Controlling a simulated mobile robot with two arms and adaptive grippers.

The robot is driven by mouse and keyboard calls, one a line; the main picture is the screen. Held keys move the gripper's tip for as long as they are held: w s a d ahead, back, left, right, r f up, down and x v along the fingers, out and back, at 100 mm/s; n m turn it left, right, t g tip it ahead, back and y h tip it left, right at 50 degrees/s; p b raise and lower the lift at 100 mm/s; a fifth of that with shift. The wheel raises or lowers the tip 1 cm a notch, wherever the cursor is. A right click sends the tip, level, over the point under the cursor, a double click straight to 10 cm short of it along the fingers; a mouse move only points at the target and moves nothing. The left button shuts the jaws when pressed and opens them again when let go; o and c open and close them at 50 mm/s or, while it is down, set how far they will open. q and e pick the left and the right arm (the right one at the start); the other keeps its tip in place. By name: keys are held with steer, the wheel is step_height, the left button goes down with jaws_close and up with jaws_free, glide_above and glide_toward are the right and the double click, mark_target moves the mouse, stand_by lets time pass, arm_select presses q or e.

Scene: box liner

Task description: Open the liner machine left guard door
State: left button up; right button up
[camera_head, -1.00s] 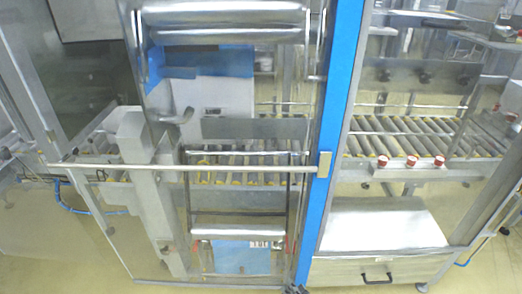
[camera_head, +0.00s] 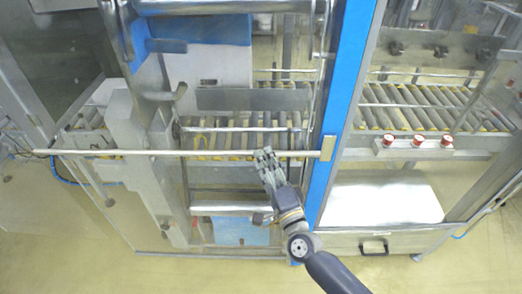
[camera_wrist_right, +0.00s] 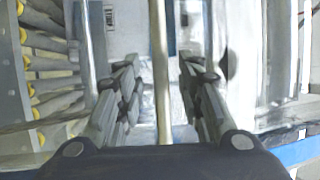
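The left guard door is a clear panel framed by a blue post (camera_head: 344,110) on its right. A long thin horizontal bar (camera_head: 150,153) crosses the door and ends at a tan bracket (camera_head: 327,148) on the post. My right gripper (camera_head: 266,158) is at the bar, left of the bracket. In the right wrist view the bar (camera_wrist_right: 158,70) runs between the two fingers of the gripper (camera_wrist_right: 160,85), with gaps on both sides. The fingers are apart. Contact with the bar is not visible. My left gripper is not in view.
Behind the clear panels are roller conveyors (camera_head: 420,108). Several red buttons (camera_head: 417,140) sit on a panel to the right. Below it is a white box with a black handle (camera_head: 373,247). Open floor (camera_head: 100,255) lies in front at the left.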

steer(key=shift+x, duration=1.6)
jaws_close()
steer(key=shift+s, duration=0.2)
